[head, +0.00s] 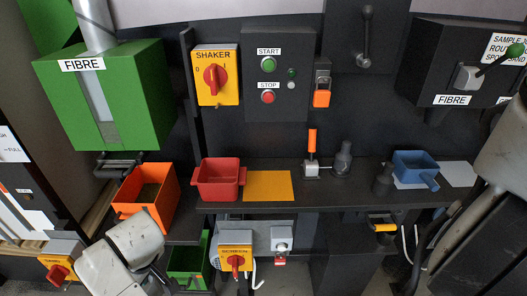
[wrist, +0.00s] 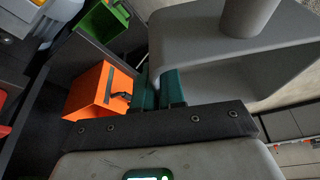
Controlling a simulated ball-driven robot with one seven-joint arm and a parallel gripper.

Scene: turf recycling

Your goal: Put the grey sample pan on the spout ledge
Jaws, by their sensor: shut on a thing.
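My gripper (wrist: 165,88) shows in the wrist view as two dark teal fingers, shut close together. A large grey form (wrist: 190,40) lies right beyond and to the right of the fingers, and I take it for the grey sample pan; its exact contact with the fingers is hidden. In the head view the fingers and the grey pan are hidden behind my pale arm at the lower left. A small dark ledge (head: 120,165) sticks out below the green FIBRE unit (head: 140,105) and looks like the spout ledge. It appears empty.
An orange bin (head: 147,195) stands just below the dark ledge, with a green bin (head: 188,268) lower down. A red pan (head: 219,180) sits beside a yellow mat (head: 268,186) on the bench. A blue pan (head: 415,166) lies at the right. An orange-handled lever (head: 312,150) stands mid-bench.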

